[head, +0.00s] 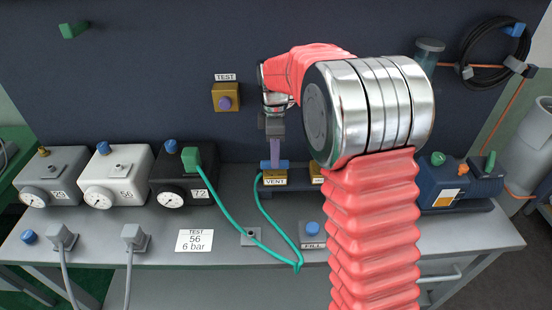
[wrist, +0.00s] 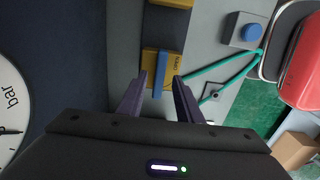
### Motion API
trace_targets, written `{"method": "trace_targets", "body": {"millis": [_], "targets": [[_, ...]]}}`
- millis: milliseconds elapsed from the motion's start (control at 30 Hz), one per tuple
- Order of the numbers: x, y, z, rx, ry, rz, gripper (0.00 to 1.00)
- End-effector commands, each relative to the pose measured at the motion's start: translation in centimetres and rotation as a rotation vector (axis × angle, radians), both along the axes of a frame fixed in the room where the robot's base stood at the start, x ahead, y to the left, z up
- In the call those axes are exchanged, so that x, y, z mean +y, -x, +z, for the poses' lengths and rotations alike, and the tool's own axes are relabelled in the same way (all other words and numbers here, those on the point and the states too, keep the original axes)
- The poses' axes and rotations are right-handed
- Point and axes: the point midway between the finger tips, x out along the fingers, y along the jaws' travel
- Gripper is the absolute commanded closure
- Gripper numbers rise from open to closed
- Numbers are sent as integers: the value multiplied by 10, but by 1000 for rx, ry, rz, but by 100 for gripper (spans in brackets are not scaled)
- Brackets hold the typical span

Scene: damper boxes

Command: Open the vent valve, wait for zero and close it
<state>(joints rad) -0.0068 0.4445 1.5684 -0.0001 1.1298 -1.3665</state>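The vent valve is a yellow block labelled VENT (head: 275,180) on the bench's back ledge. Its blue bar handle (head: 283,164) lies crosswise in the head view. My gripper (head: 275,158) points down at the handle, its purple fingers overlapping it there. In the wrist view the fingers of my gripper (wrist: 160,78) are apart, with the blue handle (wrist: 158,84) between them and a gap on each side. A large dial marked bar (wrist: 8,125) shows partly at the left edge of the wrist view; its needle shows, but its zero mark cannot be made out.
A green plug (head: 190,160) with a green hose sits on the black box. A sign (head: 194,240) reads TEST 56, 6 bar. A blue FILL button (head: 312,229) is at front.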

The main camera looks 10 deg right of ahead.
Motion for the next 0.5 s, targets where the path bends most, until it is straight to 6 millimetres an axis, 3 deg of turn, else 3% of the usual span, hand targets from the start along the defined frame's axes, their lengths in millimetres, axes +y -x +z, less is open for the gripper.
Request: {"method": "trace_targets", "body": {"millis": [200,500], "targets": [[0,0,-20,0,0,0,68],[0,0,-22,-1,0,1,68]]}}
